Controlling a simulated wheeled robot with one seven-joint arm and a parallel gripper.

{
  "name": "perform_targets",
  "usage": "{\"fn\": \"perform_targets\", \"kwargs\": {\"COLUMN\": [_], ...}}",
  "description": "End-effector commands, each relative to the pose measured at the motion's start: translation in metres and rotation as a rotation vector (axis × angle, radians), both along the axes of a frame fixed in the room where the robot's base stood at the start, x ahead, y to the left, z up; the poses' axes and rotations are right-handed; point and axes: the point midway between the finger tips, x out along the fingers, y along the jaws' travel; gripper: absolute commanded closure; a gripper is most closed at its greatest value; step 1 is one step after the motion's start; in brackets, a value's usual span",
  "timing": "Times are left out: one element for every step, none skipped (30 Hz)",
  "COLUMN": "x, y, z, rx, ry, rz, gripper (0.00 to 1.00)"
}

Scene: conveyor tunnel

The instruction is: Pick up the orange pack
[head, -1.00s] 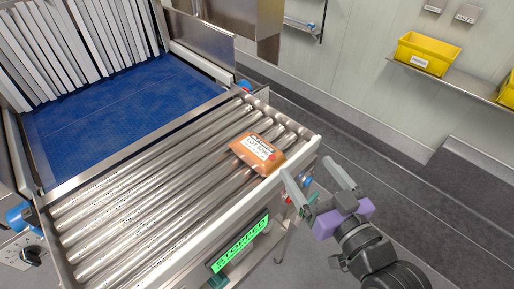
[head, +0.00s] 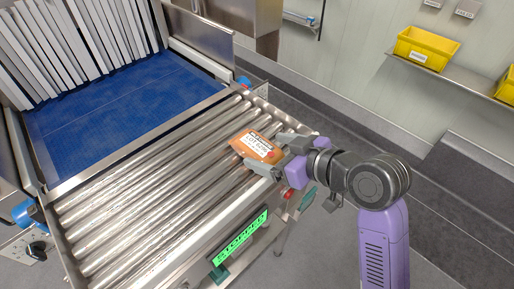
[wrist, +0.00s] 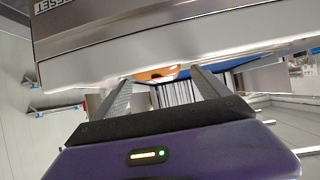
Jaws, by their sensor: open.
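The orange pack (head: 254,144) with a white printed label lies flat on the metal rollers near the right end of the conveyor. My gripper (head: 265,151) is open at the pack's right side, with one finger by its far right edge and the other by its near edge. Whether they touch it is unclear. In the wrist view only a strip of the orange pack (wrist: 156,74) shows between the open fingers (wrist: 160,82); the pale conveyor side rail hides the rest.
The roller conveyor (head: 150,195) has an end rail beside my gripper and a green STOPPED display (head: 240,237) below. A blue belt (head: 120,110) leads to a strip curtain (head: 75,40). A yellow bin (head: 426,48) sits on a wall shelf. The rollers left of the pack are clear.

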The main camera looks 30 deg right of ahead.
Motion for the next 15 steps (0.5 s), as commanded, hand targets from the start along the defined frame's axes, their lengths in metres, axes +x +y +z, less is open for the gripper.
{"fn": "perform_targets", "kwargs": {"x": [0.004,0.006,0.009,0.012,0.015,0.020,0.023,0.026,0.031,0.034,0.037,0.039,0.041,0.041,0.042], "y": [0.002,0.002,0.003,0.004,0.005,0.007,0.008,0.008,0.010,0.010,0.011,0.012,0.013,0.013,0.013], "z": [-0.002,-0.004,-0.007,-0.009,-0.012,-0.016,-0.019,-0.021,-0.024,-0.025,-0.027,-0.029,-0.030,-0.030,-0.031], "rx": [0.001,0.001,0.002,0.002,0.002,0.002,0.001,0.001,0.001,0.000,0.001,0.001,0.000,0.001,-0.001], "ry": [0.001,0.000,0.003,0.003,0.003,0.003,0.004,0.002,0.001,0.000,-0.001,-0.001,0.000,-0.001,-0.001], "rz": [0.000,0.000,0.001,0.000,0.000,-0.001,0.000,-0.001,0.000,-0.001,-0.001,-0.001,-0.001,-0.001,-0.002], "gripper": [0.15,0.15,0.15,0.15,0.15,0.15,0.15,0.15,0.15,0.15,0.15,0.15,0.15,0.15,0.15]}}
